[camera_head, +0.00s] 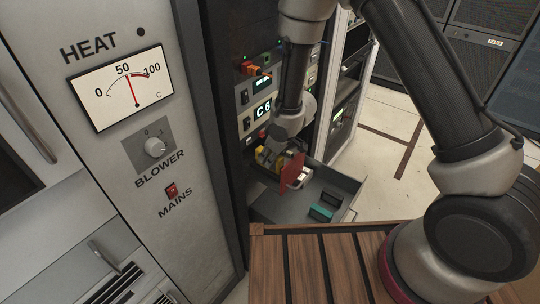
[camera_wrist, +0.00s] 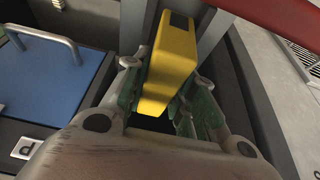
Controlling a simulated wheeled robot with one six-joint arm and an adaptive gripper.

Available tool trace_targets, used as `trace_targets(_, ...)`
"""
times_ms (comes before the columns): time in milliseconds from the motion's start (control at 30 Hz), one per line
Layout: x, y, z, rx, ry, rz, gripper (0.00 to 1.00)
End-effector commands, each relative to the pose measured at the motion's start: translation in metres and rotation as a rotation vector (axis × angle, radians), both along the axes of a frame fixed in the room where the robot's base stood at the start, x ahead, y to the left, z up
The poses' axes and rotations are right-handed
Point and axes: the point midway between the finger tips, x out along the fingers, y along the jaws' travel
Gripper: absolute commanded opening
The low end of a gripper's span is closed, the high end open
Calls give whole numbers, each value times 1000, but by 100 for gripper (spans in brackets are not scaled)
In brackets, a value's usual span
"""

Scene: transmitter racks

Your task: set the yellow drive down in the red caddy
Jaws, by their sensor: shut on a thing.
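My gripper (camera_wrist: 160,98) is shut on the yellow drive (camera_wrist: 170,62), with a green-padded finger on either side of it. The drive sticks out lengthwise beyond the fingers and has a dark patch at its far end. In the head view, my gripper (camera_head: 268,157) is low beside the rack, over the grey open drawer. A red upright piece (camera_head: 291,173), which may be part of the red caddy, shows just right of my gripper. A red bar (camera_wrist: 290,16) crosses the upper right of the wrist view, apart from the drive. The caddy's inside is not clearly seen.
The grey drawer (camera_head: 350,184) holds a teal and black item (camera_head: 325,207) at its right. A blue block with a handle (camera_wrist: 55,70) lies left of the drive in the wrist view. A slatted wooden surface (camera_head: 310,265) is in front. The rack face stands close behind my gripper.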

Motion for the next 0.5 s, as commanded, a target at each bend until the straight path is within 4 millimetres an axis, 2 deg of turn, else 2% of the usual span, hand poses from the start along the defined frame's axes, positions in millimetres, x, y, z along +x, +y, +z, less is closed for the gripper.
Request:
trace_targets(300, 0, 0, -7, 2, -1, 0, 0)
trace_targets(333, 0, 0, -7, 1, -1, 0, 28)
trace_targets(433, 0, 0, -7, 1, -1, 0, 46)
trace_targets(500, 0, 0, -7, 1, -1, 0, 48)
